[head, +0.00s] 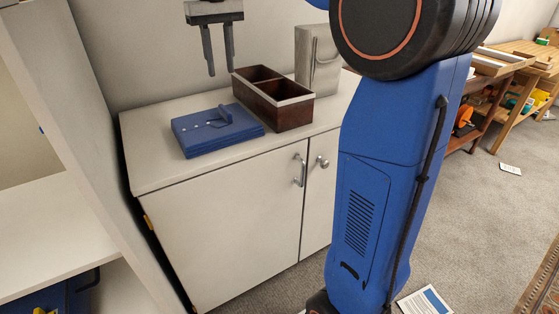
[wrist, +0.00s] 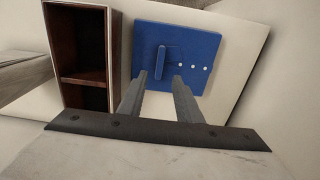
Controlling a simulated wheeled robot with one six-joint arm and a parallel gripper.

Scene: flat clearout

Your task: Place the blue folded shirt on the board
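The blue folded shirt (head: 217,130) lies flat on the white cabinet top (head: 160,172), near its left end. In the wrist view the shirt (wrist: 200,72) shows beyond the fingertips, with its collar and a row of white buttons facing up. My gripper (head: 219,72) is above and behind the shirt, pointing down, with its two fingers apart and nothing between them. The fingers also show in the wrist view (wrist: 153,90), spread and empty. I cannot make out a board for certain in either view.
A dark brown two-compartment box (head: 272,112) stands right beside the shirt. A pale grey container (head: 317,62) stands behind it. White shelving (head: 60,225) rises at the left. Wooden tables (head: 500,62) with objects are far right. Papers (head: 424,301) lie on the carpet.

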